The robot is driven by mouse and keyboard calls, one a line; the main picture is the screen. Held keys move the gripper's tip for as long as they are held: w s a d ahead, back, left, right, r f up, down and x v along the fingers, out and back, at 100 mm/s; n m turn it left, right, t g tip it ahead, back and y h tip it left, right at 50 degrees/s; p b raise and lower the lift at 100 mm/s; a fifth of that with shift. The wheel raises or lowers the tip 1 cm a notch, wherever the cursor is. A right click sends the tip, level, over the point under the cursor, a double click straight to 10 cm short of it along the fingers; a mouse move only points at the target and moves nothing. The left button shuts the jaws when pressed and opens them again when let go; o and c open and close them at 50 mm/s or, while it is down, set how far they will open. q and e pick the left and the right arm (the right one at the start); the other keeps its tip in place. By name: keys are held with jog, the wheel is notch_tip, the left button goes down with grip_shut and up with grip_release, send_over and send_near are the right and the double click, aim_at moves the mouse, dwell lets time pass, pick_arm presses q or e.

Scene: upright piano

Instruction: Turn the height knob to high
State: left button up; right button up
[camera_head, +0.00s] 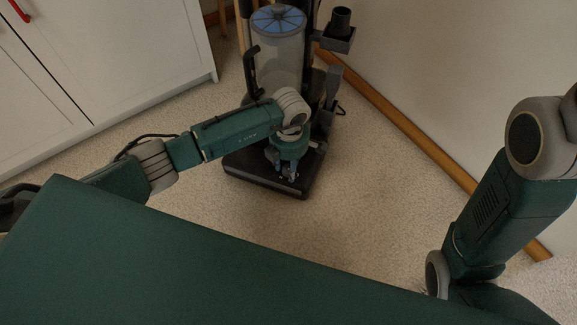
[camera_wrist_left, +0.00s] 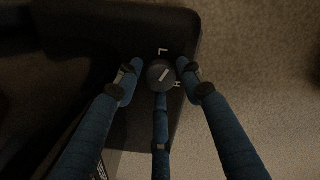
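The height knob (camera_wrist_left: 160,74) is a small round dark grey dial with a pale slanted line across its face. A letter L (camera_wrist_left: 163,51) is above it and a letter H (camera_wrist_left: 177,84) at its lower right. The knob sits on the black base of an upright vacuum cleaner (camera_head: 245,172). My left gripper (camera_head: 289,176) reaches down to that base; its blue fingers (camera_wrist_left: 160,80) stand around the knob, left, right and below. Small gaps show at the side fingers, so it looks open; contact at the lower finger is unclear. The gripper hides the knob in the head view. My right gripper is out of view.
The vacuum has a clear canister (camera_head: 279,60) with a blue top. A white cabinet (camera_head: 150,50) stands at left and a wall with a wooden baseboard (camera_head: 400,122) at right. Carpet (camera_head: 350,215) around the vacuum's front is free.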

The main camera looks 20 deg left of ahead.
pick_arm(q)
jog(key=c, duration=0.9)
jog(key=shift+m, duration=0.4)
jog(key=m+p, duration=0.1)
jog(key=m, duration=1.5)
jog(key=shift+h+b, duration=0.3)
jog(key=shift+b, duration=0.05)
jog(key=shift+m, duration=0.3)
